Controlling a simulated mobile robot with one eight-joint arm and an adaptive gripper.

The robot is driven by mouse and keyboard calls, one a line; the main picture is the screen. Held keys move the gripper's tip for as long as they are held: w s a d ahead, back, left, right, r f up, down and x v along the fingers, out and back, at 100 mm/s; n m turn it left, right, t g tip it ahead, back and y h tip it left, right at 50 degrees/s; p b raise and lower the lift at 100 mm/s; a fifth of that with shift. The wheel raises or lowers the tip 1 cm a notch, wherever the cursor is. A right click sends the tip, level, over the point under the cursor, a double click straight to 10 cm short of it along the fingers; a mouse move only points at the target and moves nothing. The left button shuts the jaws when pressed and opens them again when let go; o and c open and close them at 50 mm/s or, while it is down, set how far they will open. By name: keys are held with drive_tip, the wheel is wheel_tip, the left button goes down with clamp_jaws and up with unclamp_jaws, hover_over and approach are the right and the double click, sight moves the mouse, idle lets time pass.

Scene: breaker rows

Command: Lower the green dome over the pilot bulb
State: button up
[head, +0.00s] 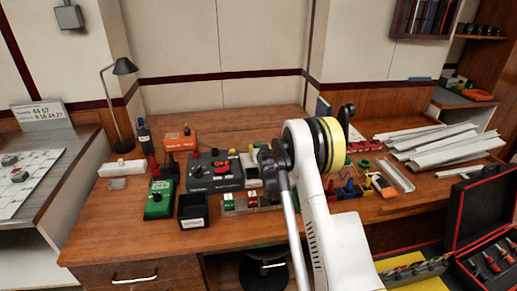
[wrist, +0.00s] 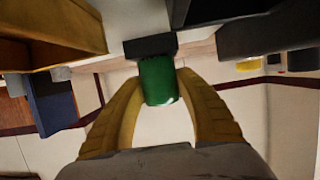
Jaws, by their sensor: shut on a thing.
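My gripper (wrist: 158,82) is shut on the green dome (wrist: 158,80) in the wrist view, with one yellow finger on each side of it. The dome looks like a short, smooth green cylinder. A dark block (wrist: 149,46) lies right at the dome's far end; I cannot tell whether they touch. I cannot make out the pilot bulb in either view. In the head view my white arm hides the gripper and the dome.
The wooden desk (head: 120,235) carries a grey control box (head: 213,172), a green box with a black knob (head: 158,200) and a black open bin (head: 192,208). White trunking strips (head: 440,140) lie at the right. The desk's front left is clear.

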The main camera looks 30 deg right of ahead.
drive_tip(key=o, duration=1)
drive_tip(key=shift+s, duration=0.1)
drive_tip(key=v, duration=1.2)
drive_tip(key=s+a+r+n+g+y, duration=0.2)
drive_tip(key=s+a+r+g, duration=0.1)
drive_tip(key=s+a+r, duration=1.15)
drive_tip(key=s+a+f+g, duration=0.1)
drive_tip(key=s+a, duration=0.1)
drive_tip(key=s, duration=0.6)
drive_tip(key=s+a+g+y, duration=0.1)
drive_tip(key=s+a, duration=0.2)
drive_tip(key=s, duration=0.5)
drive_tip(key=s+a+f+n+g, duration=0.1)
drive_tip(key=s+a, duration=0.1)
drive_tip(key=s, duration=0.7)
drive_tip(key=shift+s+a+f+y, duration=0.1)
drive_tip(key=shift+a+f+y, duration=0.05)
drive_tip(key=shift+f+y, duration=0.25)
